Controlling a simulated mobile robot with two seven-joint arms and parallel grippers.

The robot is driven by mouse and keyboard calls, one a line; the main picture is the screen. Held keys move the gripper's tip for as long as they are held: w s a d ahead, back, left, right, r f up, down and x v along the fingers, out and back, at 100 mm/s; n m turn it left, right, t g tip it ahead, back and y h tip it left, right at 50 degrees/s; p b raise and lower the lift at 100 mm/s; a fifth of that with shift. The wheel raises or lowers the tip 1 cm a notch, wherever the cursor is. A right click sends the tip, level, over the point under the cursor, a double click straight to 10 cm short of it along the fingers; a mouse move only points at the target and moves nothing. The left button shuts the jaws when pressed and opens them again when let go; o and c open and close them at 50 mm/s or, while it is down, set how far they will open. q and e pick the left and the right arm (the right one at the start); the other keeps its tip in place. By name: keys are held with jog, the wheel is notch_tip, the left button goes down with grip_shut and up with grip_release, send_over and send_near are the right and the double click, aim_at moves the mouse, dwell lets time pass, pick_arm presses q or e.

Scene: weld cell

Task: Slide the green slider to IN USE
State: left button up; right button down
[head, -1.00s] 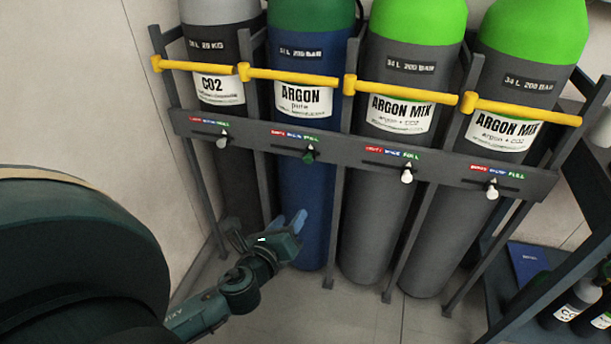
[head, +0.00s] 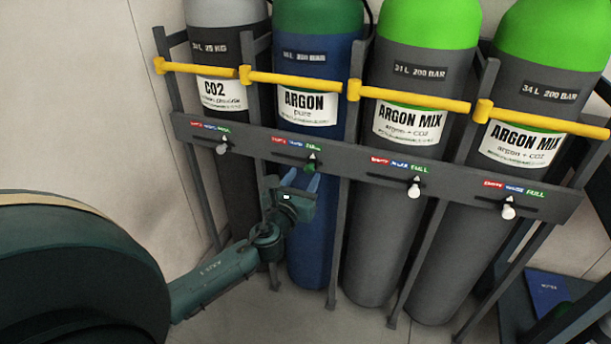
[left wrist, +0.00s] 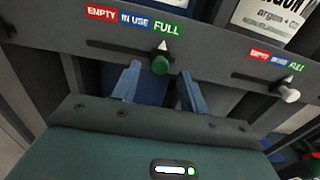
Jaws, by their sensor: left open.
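The green slider (head: 311,165) sits on the rack's front rail below the ARGON pure cylinder. It also shows in the left wrist view (left wrist: 160,64), in a dark slot under a strip labelled EMPTY, IN USE and FULL (left wrist: 134,20). Its white pointer is under FULL, at the slot's right part. My left gripper (head: 301,180) is open just below and in front of the slider. In the left wrist view its two blue fingers (left wrist: 158,82) stand to either side below the slider knob, with no visible contact. My right gripper is not in view.
Yellow bars (head: 300,81) cross the cylinders above. Rack posts stand between cylinders. A dark shelf is at the lower right.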

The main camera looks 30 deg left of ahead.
aim_at(311, 166)
pick_arm(q)
jog(key=shift+x, duration=1.15)
jog(key=shift+d, duration=0.1)
jog(key=shift+c, duration=0.5)
grip_shut()
